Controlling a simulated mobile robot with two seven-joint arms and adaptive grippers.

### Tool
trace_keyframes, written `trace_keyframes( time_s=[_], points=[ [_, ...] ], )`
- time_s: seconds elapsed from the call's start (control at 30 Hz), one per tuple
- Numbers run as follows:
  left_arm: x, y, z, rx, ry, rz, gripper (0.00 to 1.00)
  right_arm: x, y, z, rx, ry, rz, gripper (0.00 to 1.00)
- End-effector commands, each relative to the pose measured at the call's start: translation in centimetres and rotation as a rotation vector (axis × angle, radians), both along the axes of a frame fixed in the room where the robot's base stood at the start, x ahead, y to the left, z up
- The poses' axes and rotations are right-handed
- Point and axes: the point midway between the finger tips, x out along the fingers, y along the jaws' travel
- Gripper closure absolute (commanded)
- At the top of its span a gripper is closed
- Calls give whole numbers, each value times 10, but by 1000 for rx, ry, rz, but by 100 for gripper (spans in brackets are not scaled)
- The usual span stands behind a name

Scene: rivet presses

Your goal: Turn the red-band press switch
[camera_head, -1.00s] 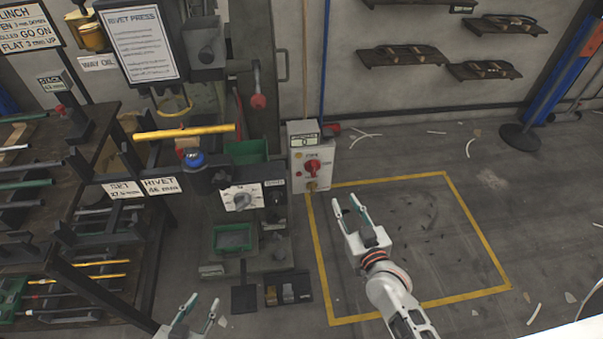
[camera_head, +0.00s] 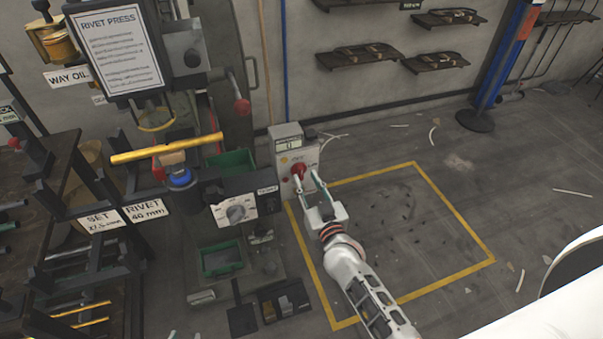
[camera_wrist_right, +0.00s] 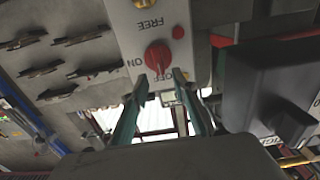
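A red rotary knob (camera_head: 298,170) sits on the grey switch box (camera_head: 290,148) right of the press. My right gripper (camera_head: 304,177) is open in front of the box. In the wrist view, its fingertips (camera_wrist_right: 160,78) are apart, just below the knob's lower edge; I cannot tell whether they touch it.
The rivet press (camera_head: 190,130) has a yellow bar (camera_head: 165,148), a blue part (camera_head: 180,178) and a white dial (camera_head: 236,212). A rack (camera_head: 55,205) stands at left. The yellow-outlined floor area (camera_head: 400,235) right of the box is clear apart from small scraps.

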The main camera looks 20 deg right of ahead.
Motion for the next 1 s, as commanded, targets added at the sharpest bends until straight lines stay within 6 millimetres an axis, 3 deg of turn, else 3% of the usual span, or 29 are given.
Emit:
trace_keyframes(
  time_s=[0.27, 0.63, 0.77, 1.0],
  points=[
    [1, 1, -4, 7, 0, -1, 69, 34, 1, -1, 1, 1, -1, 72],
    [3, 3, -2, 9, -7, 1, 69, 40, 1, 0, 1, 1, -1, 72],
    [3, 3, -2, 9, -7, 1, 69, 40, 1, 0, 1, 1, 0, 100],
    [4, 3, -1, 9, -7, 1, 69, 40, 1, 0, 4, 1, 0, 100]
  ],
)
